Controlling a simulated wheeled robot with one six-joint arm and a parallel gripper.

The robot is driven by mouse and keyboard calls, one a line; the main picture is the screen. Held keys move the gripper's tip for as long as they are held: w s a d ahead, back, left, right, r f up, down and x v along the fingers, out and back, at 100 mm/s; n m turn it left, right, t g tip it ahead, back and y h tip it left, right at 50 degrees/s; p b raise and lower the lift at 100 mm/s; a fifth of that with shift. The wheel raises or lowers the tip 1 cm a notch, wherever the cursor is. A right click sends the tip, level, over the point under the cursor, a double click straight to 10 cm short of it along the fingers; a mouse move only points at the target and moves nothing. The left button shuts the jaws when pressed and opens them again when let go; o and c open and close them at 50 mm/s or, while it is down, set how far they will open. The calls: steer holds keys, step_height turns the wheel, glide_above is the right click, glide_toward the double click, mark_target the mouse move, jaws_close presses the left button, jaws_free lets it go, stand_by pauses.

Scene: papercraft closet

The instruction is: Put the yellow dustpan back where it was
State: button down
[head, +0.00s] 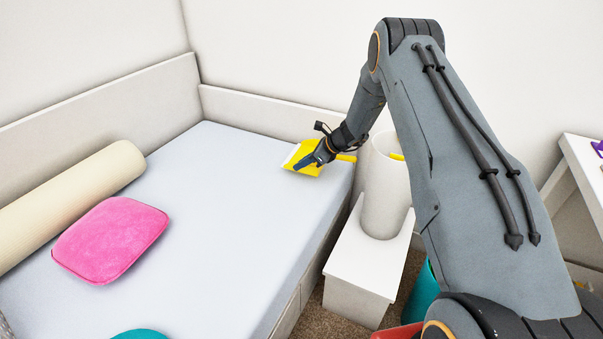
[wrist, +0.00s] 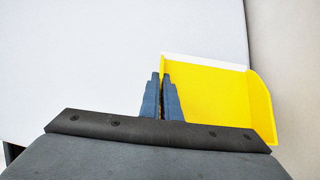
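The yellow dustpan (head: 303,150) with a pale front edge is at the far right corner of the bed; its handle sticks out to the right behind my gripper. My gripper (head: 304,163) reaches down over it. In the wrist view the dustpan (wrist: 220,95) lies to the right of my fingers (wrist: 161,80). The fingers are nearly together, with the pan's left side wall between them. I cannot tell whether the pan touches the mattress.
The bed (head: 215,215) holds a pink cushion (head: 112,240) and a cream bolster (head: 75,195). A tall white bin (head: 383,205) with something yellow at its rim stands on a white step (head: 355,265) beside the bed. A white desk (head: 585,165) is at right. Mid-bed is clear.

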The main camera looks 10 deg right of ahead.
mark_target(302, 172)
steer(key=shift+f, duration=1.9)
steer(key=shift+f, duration=0.1)
steer(key=c, duration=2)
jaws_free()
